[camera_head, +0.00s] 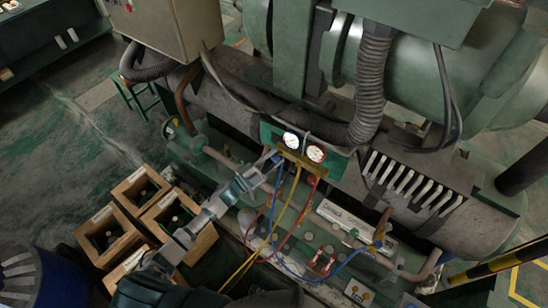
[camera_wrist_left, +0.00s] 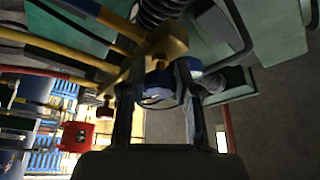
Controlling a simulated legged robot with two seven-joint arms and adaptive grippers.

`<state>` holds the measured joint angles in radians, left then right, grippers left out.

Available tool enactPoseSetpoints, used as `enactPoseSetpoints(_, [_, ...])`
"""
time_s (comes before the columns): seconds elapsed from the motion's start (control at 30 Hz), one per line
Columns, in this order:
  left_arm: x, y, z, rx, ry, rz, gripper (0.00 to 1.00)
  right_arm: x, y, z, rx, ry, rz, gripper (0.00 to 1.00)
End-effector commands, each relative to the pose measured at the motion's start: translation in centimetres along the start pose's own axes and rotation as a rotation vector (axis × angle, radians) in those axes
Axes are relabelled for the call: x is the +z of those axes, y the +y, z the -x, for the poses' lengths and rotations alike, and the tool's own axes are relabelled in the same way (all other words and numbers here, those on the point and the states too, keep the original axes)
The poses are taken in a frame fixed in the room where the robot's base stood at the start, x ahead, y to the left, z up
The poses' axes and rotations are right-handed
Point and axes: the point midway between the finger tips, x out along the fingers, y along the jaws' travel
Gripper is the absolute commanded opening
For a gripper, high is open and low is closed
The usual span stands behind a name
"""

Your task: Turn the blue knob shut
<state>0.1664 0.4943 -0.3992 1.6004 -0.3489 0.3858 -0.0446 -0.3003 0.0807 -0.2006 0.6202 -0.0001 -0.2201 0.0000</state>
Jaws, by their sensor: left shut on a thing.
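The brass gauge manifold (camera_head: 300,160) hangs on the machine with two round dials above it. The blue knob (camera_wrist_left: 160,82) is on the end of the manifold in the left wrist view, between my fingers. My left gripper (camera_head: 272,162) reaches up to the manifold's left end and largely hides the knob in the head view. In the left wrist view my left gripper (camera_wrist_left: 158,92) has a finger on each side of the blue knob and is shut on it. The red knob (camera_head: 312,180) is at the manifold's other end. My right gripper is not in view.
Yellow, blue and red hoses (camera_head: 297,205) hang below the manifold. A thick corrugated hose (camera_head: 370,80) runs above it. Wooden crates (camera_head: 137,190) with bottles stand to the left. A white scale (camera_head: 345,222) lies on the machine's base at right.

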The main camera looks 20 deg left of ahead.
Motion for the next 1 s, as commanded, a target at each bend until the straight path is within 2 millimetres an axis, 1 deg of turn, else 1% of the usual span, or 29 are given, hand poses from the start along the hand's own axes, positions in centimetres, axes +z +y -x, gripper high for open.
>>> enactPoseSetpoints(0.03, [-0.4, -0.3, -0.2, -0.005, 0.010, -0.002, 0.00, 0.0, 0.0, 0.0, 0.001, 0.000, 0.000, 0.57])
enactPoseSetpoints(0.27, [-0.3, -0.3, -0.2, -0.005, 0.009, -0.001, 0.00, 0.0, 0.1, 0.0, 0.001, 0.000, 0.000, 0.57])
enactPoseSetpoints(0.3, [-0.3, -0.3, -0.2, -0.005, 0.009, -0.001, 0.34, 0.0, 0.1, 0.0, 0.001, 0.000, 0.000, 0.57])
enactPoseSetpoints(0.4, [-0.3, -0.2, -0.2, -0.003, 0.007, 0.000, 0.57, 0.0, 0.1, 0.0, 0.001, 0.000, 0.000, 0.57])
enactPoseSetpoints(0.67, [0.0, 0.0, -0.1, -0.001, 0.002, 0.002, 0.57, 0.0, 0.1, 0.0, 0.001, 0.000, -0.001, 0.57])
enactPoseSetpoints(0.77, [0.1, 0.0, 0.3, 0.001, 0.000, 0.002, 0.57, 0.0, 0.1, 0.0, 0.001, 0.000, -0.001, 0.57])
enactPoseSetpoints(0.87, [0.2, 0.1, 1.7, 0.002, -0.003, 0.002, 0.57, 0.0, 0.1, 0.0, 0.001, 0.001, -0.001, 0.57])
enactPoseSetpoints(1.0, [0.1, 0.2, 4.7, 0.003, -0.003, 0.003, 0.57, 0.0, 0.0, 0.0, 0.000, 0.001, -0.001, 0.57])
